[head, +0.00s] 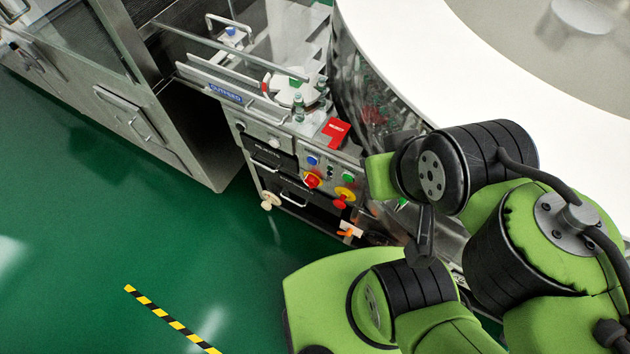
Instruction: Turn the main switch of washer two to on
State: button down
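The washer's control panel (327,172) faces the floor aisle, with a red rotary knob on a yellow plate (344,196) at its lower right. A dark narrow part (424,238) hangs below the wrist and may be my gripper. Its fingers cannot be made out, and it stands apart from both knobs.
Blue and green buttons (348,177) are near the knobs. A cream handwheel (270,200) and an orange handle (348,233) stick out low. A steel cabinet (120,100) stands left, a white round table (410,50) right. Green floor (120,230) is free in front.

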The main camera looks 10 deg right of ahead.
aim_at(312, 182)
jog(key=j+u, duration=0.25)
jog(key=u, duration=0.2)
jog(key=j+u, duration=0.3)
jog(key=u, duration=0.2)
